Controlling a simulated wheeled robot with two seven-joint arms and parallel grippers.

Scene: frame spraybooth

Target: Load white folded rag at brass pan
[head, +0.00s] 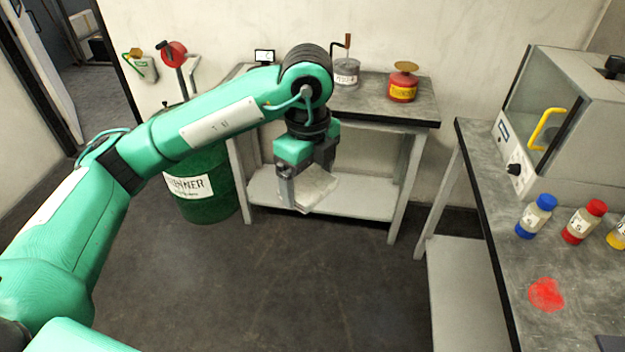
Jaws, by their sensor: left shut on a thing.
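My left gripper (303,180) is shut on the white folded rag (318,188), which hangs tilted below and to the right of its fingers. Gripper and rag are in front of the back workbench, below its top in the picture. The brass pan (405,66) is the shallow round dish on top of a red can with a yellow label, on the right of that bench. The rag is apart from the pan, lower and to its left. Part of the rag is hidden by the fingers. My right gripper is out of view.
On the back bench (385,105) are a grey can with a crank (346,73) and a small display (264,56). A green drum (210,205) stands left. The right bench holds a glazed cabinet (570,120), several capped bottles and a red stain (546,294). The middle floor is clear.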

